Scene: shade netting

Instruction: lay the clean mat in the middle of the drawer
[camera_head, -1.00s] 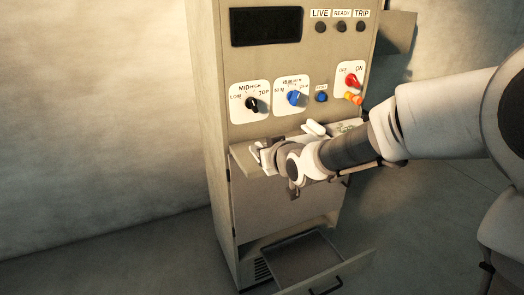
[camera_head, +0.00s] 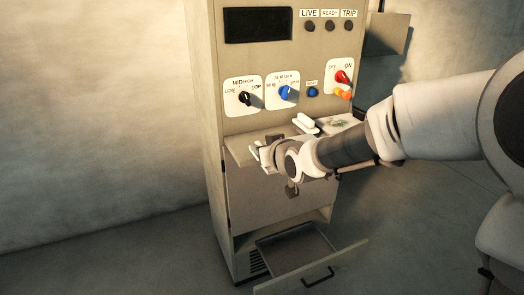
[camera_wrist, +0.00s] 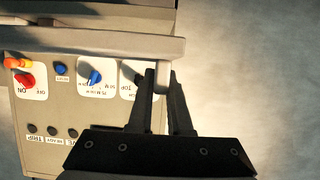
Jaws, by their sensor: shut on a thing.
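The drawer (camera_head: 297,250) stands open low on the cabinet, its dark handle (camera_head: 318,276) in front; no mat shows inside. My gripper (camera_head: 262,153) is above it, at the left end of a ledge. In the wrist view my gripper (camera_wrist: 161,76) is shut on a small pale thing (camera_wrist: 160,80), seen nearly edge-on at the ledge's edge. I cannot tell whether it is the clean mat. A pale sheet with green marks (camera_head: 339,123) lies on the ledge's right part, partly behind my arm.
The ledge (camera_head: 241,150) juts from the cabinet and holds a white block (camera_head: 305,124). Above are a black knob (camera_head: 245,99), a blue knob (camera_head: 286,93) and a red switch (camera_head: 342,76). A side box (camera_head: 389,33) sticks out right. The floor at left is clear.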

